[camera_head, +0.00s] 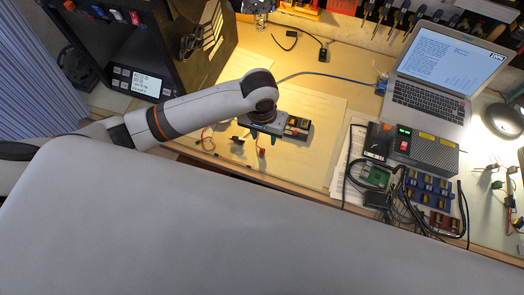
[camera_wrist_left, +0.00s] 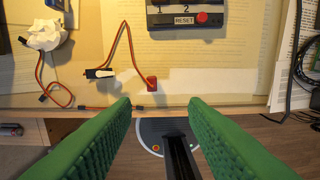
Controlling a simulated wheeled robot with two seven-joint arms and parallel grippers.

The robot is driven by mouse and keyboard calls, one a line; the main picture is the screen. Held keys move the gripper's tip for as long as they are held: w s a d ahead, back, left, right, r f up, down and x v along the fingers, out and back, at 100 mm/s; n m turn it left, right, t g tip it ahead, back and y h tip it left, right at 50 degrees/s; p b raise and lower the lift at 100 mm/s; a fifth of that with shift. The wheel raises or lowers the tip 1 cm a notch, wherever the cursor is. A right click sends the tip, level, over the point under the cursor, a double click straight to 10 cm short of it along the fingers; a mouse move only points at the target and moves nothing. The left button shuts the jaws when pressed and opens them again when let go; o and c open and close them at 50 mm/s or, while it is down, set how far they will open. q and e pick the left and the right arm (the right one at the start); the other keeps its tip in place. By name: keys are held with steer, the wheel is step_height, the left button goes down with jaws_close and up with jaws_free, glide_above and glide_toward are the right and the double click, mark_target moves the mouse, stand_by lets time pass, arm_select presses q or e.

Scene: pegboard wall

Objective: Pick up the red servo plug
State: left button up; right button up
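The red servo plug (camera_wrist_left: 152,82) lies on the papers on the bench, at the end of a thin multicoloured cable, and shows in the head view (camera_head: 262,153) too. My left gripper (camera_wrist_left: 160,104) is open, its two green fingers apart and empty. In the left wrist view the plug appears just beyond the gap between the fingertips, a little left of its middle. In the head view the left gripper (camera_head: 262,130) is largely hidden under my wrist, close to the plug. My right gripper is not in view.
The bench's front edge is close. Laptop (camera_head: 432,95), power supply (camera_head: 425,150) and cables fill the right.

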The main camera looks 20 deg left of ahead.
arm_select(q)
steer(key=a, duration=0.1)
glide_above(262, 151)
steer(key=shift+y, duration=0.3)
steer(key=f, duration=0.6)
steer(key=shift+a+f+p, duration=0.1)
steer(key=shift+a+p, duration=0.1)
steer(key=shift+p, duration=0.15)
steer(key=shift+d+f+p, duration=0.2)
steer(key=shift+f+p, duration=0.3)
steer(key=shift+f, duration=2.2)
jaws_close()
